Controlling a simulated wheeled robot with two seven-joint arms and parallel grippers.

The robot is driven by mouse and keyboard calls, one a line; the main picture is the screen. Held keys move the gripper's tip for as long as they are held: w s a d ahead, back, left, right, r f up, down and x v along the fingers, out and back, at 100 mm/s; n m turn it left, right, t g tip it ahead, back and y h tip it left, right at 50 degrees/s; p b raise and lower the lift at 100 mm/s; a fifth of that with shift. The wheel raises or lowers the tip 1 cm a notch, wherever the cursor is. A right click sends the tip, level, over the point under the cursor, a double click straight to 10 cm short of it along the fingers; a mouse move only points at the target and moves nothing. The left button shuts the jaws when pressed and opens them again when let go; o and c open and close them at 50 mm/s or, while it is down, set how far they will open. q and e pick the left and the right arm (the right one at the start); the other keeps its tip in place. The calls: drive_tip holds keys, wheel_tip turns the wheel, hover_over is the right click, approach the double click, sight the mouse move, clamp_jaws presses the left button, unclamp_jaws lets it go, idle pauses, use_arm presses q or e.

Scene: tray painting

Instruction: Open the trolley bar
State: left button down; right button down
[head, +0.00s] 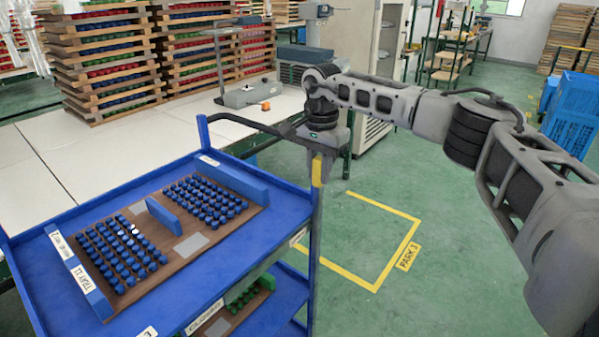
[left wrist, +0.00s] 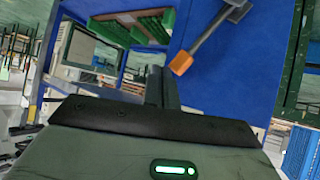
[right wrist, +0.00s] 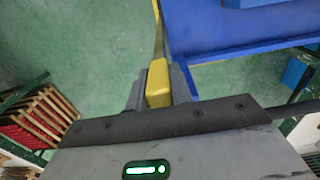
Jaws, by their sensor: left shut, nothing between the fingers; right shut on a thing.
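The blue trolley (head: 306,196) stands at the left in the head view, with a black bar (head: 250,123) running along its far end. A yellow grip (head: 317,172) shows at the trolley's corner. My right gripper (head: 318,155) is at that corner, shut on the yellow grip, which also shows between the fingers in the right wrist view (right wrist: 158,82). The fingers partly hide the grip. My left gripper (left wrist: 162,85) shows only in the left wrist view. It is shut and empty, in front of a blue surface.
The trolley's top shelf carries a brown tray (head: 180,228) with rows of blue pieces. A white table (head: 110,150) stands behind the trolley. Clear green floor with a yellow parking outline (head: 385,205) lies to the right. An orange-tipped tool (left wrist: 182,62) shows in the left wrist view.

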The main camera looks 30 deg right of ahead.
drive_tip(key=shift+d+r, duration=0.1)
drive_tip(key=shift+d, duration=0.2)
drive_tip(key=c, duration=1.2)
unclamp_jaws()
drive_tip(key=shift+c, duration=0.2)
drive_tip(key=shift+a, duration=0.1)
wheel_tip(320, 180, up, 16)
